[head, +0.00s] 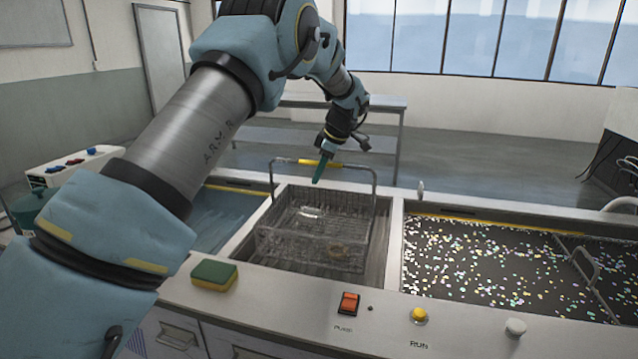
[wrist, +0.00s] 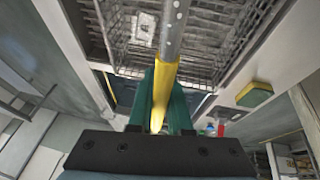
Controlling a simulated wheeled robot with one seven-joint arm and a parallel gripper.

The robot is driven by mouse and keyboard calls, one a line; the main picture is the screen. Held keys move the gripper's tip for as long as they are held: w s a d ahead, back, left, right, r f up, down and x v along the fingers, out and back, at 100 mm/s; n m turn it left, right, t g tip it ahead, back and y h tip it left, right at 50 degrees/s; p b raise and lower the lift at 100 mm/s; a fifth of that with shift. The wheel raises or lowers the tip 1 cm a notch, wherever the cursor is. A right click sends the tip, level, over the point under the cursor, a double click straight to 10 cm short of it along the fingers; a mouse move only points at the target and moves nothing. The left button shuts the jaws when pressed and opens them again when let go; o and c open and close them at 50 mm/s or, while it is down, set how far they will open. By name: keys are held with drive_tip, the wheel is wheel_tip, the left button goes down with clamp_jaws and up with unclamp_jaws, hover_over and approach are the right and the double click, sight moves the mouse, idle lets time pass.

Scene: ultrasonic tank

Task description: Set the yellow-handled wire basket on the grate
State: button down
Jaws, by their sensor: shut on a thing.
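The wire basket (head: 313,238) is in the middle of the head view, at the central well of the bench. Its tall handle has a yellow grip (head: 308,162). My gripper (head: 321,168) has green fingers and is shut on that handle. In the wrist view the yellow grip (wrist: 164,75) runs between the green fingers (wrist: 160,100), with the basket mesh (wrist: 205,30) beyond. A few small items lie in the basket. The grate (head: 377,265) shows as dark slats beside and below the basket. I cannot tell whether the basket touches it.
A tank with floating coloured specks (head: 490,265) is on the right, with a wire handle in it. A blue-liquid tank (head: 228,215) is on the left. A yellow-green sponge (head: 214,274) lies on the front ledge, near a red switch (head: 348,303) and a yellow knob (head: 419,314).

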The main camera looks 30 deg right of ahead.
drive_tip(key=shift+f+p, duration=0.55)
drive_tip(key=shift+f, duration=0.95)
drive_tip(key=c, duration=0.8)
unclamp_jaws()
drive_tip(key=shift+f, duration=0.1)
drive_tip(key=shift+c, duration=0.2)
drive_tip(key=b+v, duration=0.4)
drive_tip(key=v, duration=0.8)
drive_tip(key=w+a+f+m+g+h, duration=0.1)
drive_tip(key=a+f+m, duration=0.15)
drive_tip(key=a, duration=1.15)
drive_tip(key=a+f+m+g, duration=0.2)
drive_tip(key=a+m, duration=0.1)
drive_tip(key=a, duration=1.1)
drive_tip(key=s+a+f+m, duration=0.2)
drive_tip(key=s+a+f, duration=0.1)
drive_tip(key=s+a, duration=0.5)
drive_tip(key=s+a+f+m+h, duration=0.1)
drive_tip(key=s+a+f+m, duration=0.1)
drive_tip(key=s+a, duration=0.6)
drive_tip(key=a+m, duration=0.1)
drive_tip(key=a, duration=0.2)
drive_tip(key=shift+f, duration=0.4)
